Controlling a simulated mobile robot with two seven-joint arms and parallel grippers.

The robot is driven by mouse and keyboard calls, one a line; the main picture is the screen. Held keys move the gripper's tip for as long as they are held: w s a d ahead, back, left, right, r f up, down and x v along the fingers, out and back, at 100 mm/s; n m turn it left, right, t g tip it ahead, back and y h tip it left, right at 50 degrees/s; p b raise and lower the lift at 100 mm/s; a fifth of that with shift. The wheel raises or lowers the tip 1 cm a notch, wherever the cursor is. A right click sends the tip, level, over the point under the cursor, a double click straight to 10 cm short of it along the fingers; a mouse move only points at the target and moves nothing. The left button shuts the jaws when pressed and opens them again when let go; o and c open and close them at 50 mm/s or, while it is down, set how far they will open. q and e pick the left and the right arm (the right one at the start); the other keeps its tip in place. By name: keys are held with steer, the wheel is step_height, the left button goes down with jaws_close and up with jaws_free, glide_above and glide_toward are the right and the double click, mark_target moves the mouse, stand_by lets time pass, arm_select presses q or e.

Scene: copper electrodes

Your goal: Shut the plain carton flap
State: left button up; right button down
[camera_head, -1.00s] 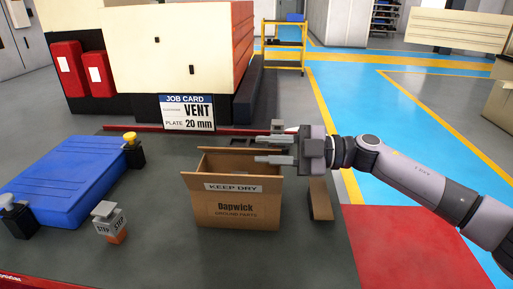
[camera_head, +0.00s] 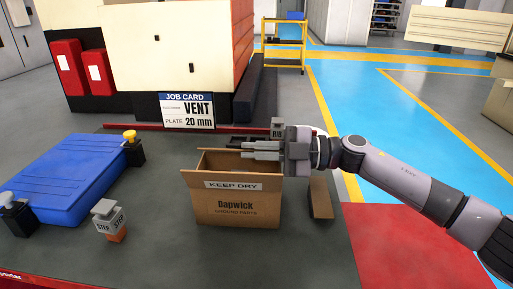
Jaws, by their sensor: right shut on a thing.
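The brown carton (camera_head: 238,213) stands upright on the dark bench top. The exact contact is hard to see. My left gripper is not in view.
A brown piece (camera_head: 320,197) lies right of the carton. A block marked RIB (camera_head: 277,128) stands behind the gripper. A STEP block (camera_head: 108,218) and a blue plate (camera_head: 70,178) are at left. A job card (camera_head: 188,112) stands behind. The bench front is clear.

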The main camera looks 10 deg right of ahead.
steer(key=shift+s+f+n, duration=0.2)
steer(key=shift+f+n, duration=0.15)
steer(key=shift+n, duration=0.45)
steer(key=c, duration=1.6)
jaws_free()
steer(key=shift+o, duration=0.2)
steer(key=s+d, duration=0.1)
steer(key=d, duration=0.6)
steer(key=shift+s+b, duration=0.15)
steer(key=shift+b, duration=0.25)
